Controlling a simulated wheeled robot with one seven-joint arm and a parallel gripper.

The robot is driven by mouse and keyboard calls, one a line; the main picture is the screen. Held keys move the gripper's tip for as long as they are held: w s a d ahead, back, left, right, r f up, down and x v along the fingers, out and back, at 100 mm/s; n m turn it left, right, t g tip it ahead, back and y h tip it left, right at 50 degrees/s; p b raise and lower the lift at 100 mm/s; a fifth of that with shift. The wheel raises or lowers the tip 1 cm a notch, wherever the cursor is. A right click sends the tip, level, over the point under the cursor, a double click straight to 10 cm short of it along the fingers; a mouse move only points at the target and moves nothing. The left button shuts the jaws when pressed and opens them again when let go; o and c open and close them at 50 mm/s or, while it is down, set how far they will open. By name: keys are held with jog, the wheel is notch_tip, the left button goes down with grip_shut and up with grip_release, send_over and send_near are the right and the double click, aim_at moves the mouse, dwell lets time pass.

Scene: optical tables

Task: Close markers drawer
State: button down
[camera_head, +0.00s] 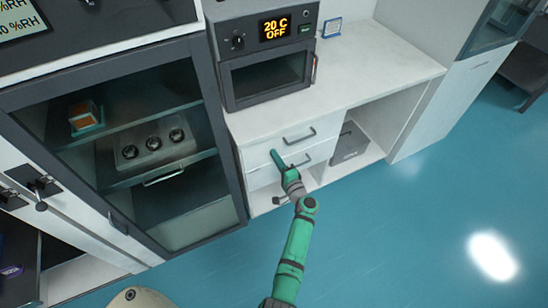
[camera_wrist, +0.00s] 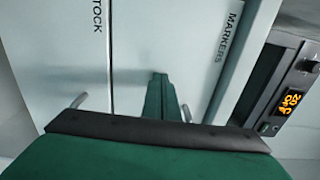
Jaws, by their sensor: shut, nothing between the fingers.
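The markers drawer (camera_head: 262,152) is the white upper drawer under the counter, with a grey bar handle (camera_head: 299,136). In the wrist view its front (camera_wrist: 200,35) carries the label MARKERS. It looks about flush with the cabinet, but I cannot tell whether it is fully closed. My gripper (camera_head: 274,154) is shut and empty, with its fingertips (camera_wrist: 158,76) pointing at this front, left of the handle in the head view. They are very close to it; I cannot tell if they touch. My wrist hides part of the handle in the wrist view.
The stock drawer (camera_wrist: 60,50) lies directly below, with its own handle (camera_head: 301,160). An oven (camera_head: 265,80) reading 20 C OFF stands on the counter (camera_head: 375,65). A glass-fronted cabinet (camera_head: 225,165) stands at left. Open shelving with a grey box (camera_head: 350,145) is at right. The blue floor (camera_head: 420,230) is clear.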

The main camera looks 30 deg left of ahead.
jog(key=shift+a+r, duration=0.15)
jog(key=shift+a, duration=0.25)
jog(key=v, duration=1.4)
jog(key=shift+d, duration=0.45)
jog(key=shift+w+f, duration=0.2)
